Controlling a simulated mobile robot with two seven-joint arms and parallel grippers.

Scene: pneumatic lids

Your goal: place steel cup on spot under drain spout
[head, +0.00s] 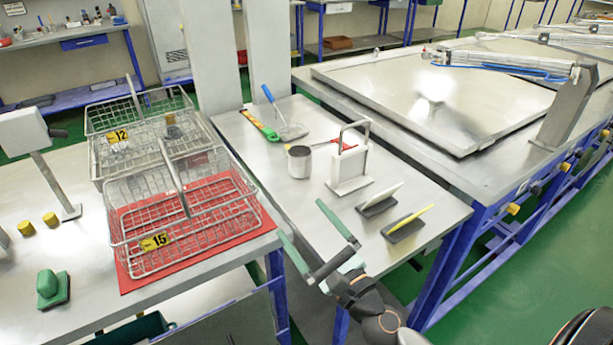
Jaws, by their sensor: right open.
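The steel cup (299,163) stands upright on the middle metal table (250,150), left of a white block with a metal loop handle. My right gripper (301,219) is open and empty, with its two green-tipped fingers spread near the front edge of that table. It is in front of the cup and apart from it. I cannot clearly pick out a drain spout or a marked spot under one. My left gripper does not show.
The white block (348,172) stands close right of the cup. Behind the cup lie a blue-handled strainer (292,131) and a green-and-red tool (262,127). Two dark-based holders (407,230) sit at front right. A large lid (430,90) covers the right bench.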

